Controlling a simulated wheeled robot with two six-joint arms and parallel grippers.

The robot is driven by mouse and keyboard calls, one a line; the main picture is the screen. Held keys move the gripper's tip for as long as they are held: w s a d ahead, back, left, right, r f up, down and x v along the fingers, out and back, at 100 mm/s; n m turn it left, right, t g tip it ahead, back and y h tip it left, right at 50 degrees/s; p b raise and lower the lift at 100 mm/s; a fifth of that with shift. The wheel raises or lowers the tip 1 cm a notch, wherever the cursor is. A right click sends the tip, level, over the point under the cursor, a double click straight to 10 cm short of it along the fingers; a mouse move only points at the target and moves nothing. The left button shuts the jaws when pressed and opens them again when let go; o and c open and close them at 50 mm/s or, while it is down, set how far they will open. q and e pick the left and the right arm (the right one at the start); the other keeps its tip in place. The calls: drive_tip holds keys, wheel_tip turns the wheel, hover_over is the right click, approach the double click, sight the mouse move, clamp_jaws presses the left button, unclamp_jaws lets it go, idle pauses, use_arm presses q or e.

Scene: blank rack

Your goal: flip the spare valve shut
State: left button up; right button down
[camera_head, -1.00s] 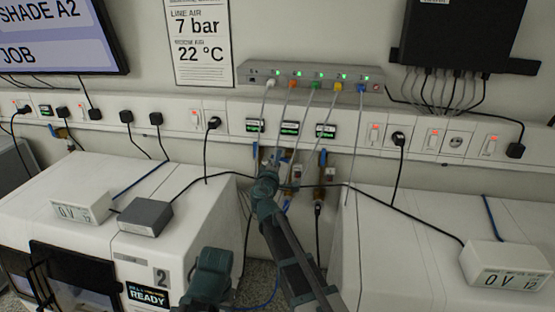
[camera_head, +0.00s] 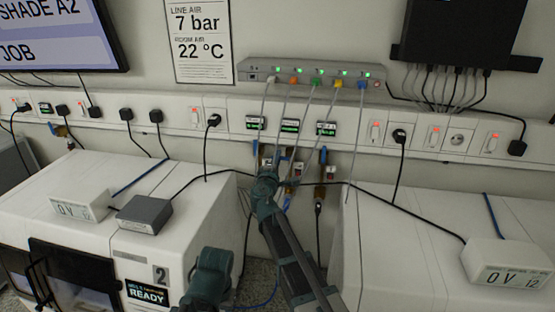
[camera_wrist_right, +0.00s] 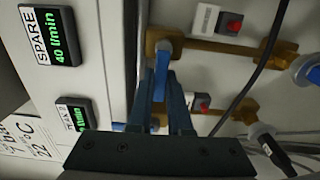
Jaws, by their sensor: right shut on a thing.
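My right gripper (camera_wrist_right: 160,110) is shut on a blue valve lever (camera_wrist_right: 161,70), seen between its blue fingers in the right wrist view. The lever meets a brass valve body (camera_wrist_right: 205,46) and appears to point across its pipe. That valve lines up with the display marked SPARE (camera_wrist_right: 50,35), which reads 40 l/min. In the head view my right gripper (camera_head: 268,166) reaches the wall below the middle display (camera_head: 290,127); its fingers and the held lever are small and partly hidden there. My left gripper is not in view.
A neighbouring brass valve (camera_wrist_right: 225,115) and display (camera_wrist_right: 75,115) lie close by. A blue lever (camera_head: 323,155) stands upright on the right-hand valve. Cables hang around my arm from the switch (camera_head: 310,75). White machines stand left (camera_head: 185,225) and right (camera_head: 420,230).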

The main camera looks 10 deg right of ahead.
drive_tip(key=c, duration=0.8)
unclamp_jaws()
drive_tip(key=shift+c, duration=0.2)
drive_tip(key=shift+s, duration=0.1)
drive_tip(key=v, duration=1.3)
drive_tip(key=shift+s, duration=0.3)
drive_tip(key=shift+a+f, duration=0.1)
